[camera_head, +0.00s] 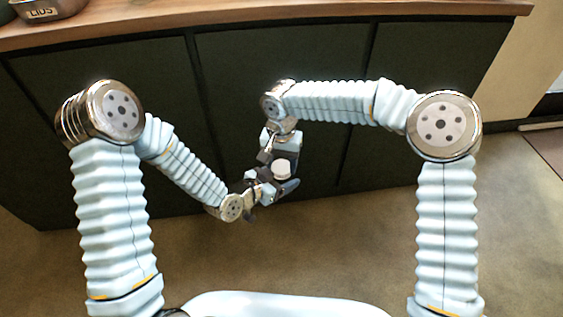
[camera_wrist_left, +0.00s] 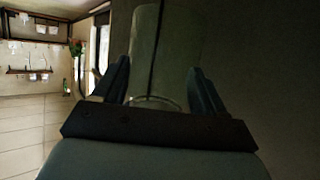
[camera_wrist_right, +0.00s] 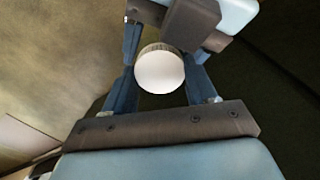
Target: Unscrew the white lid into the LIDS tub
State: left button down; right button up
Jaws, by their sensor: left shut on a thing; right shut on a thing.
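The white lid (camera_head: 282,169) is a small round disc held between my two grippers in front of the dark cabinet. In the right wrist view the lid (camera_wrist_right: 159,70) faces the camera, between the fingers of my right gripper (camera_wrist_right: 161,88). My left gripper (camera_wrist_left: 157,88) is shut on a clear container (camera_wrist_left: 155,100), only whose curved rim shows; its body is hard to make out. In the head view the left gripper (camera_head: 278,184) comes from below left and the right gripper (camera_head: 281,155) from above. The LIDS tub (camera_head: 41,13) stands on the counter at top left.
The wooden counter (camera_head: 250,14) runs along the top, above dark cabinet doors (camera_head: 290,60). A second container is cut off at the top-left corner beside the tub. The floor (camera_head: 520,230) in front is clear.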

jog(key=shift+n, duration=1)
jog(key=o, duration=1.2)
jog(key=shift+c, duration=0.2)
jog(key=shift+r, duration=0.15)
